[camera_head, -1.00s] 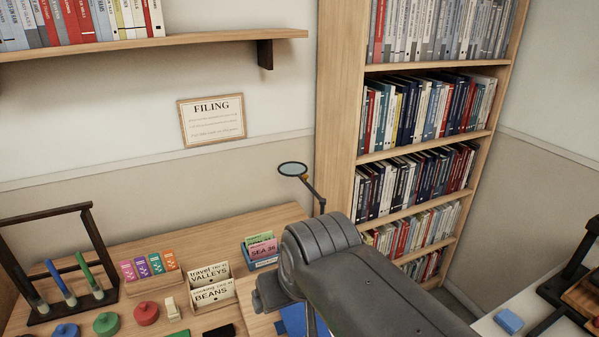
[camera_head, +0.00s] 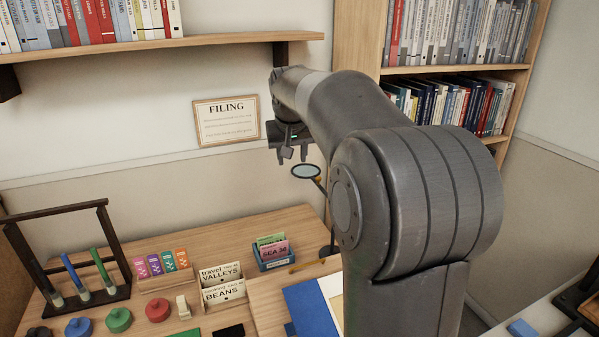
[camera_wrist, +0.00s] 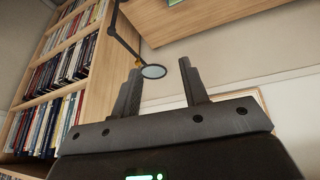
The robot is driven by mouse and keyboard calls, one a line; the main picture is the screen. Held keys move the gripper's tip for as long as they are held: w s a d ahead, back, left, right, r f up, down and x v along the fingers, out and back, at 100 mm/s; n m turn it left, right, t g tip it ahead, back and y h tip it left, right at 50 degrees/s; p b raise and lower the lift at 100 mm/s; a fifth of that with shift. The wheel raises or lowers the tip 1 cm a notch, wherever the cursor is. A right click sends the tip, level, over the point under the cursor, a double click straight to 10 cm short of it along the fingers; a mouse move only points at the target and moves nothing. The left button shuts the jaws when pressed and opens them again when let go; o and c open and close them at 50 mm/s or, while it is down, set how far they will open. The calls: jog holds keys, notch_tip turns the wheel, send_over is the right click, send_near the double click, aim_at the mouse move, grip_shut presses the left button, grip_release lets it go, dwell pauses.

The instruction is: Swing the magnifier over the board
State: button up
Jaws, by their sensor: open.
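The magnifier (camera_head: 306,171) is a round lens in a dark rim on a jointed dark arm at the back right of the desk. In the wrist view the magnifier (camera_wrist: 153,71) shows beyond and between my fingers, apart from them. My gripper (camera_head: 293,155) is open and empty, pointing down just above and left of the lens in the head view. Its two fingers show in the wrist view (camera_wrist: 162,92). A blue board (camera_head: 311,310) lies on the desk below, beside a pale sheet, partly hidden by my arm. I cannot tell whether this is the task's board.
Card holders (camera_head: 222,287), a blue card box (camera_head: 275,254) and colored tags (camera_head: 162,264) stand on the desk. A dark rack (camera_head: 100,255) with colored rods is at left. A shelf (camera_head: 180,43) hangs above; a bookcase (camera_head: 357,48) stands behind my arm.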

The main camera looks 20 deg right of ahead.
jog(key=w+d+f+m, duration=0.1)
jog(key=w+d+f, duration=0.2)
jog(key=w+d, duration=0.4)
jog(key=m, duration=0.1)
send_near(318, 179)
jog(key=x, duration=0.8)
jog(key=shift+w+d+r, duration=0.1)
jog(key=shift+w+d, duration=0.2)
jog(key=shift+w, duration=0.15)
grip_shut()
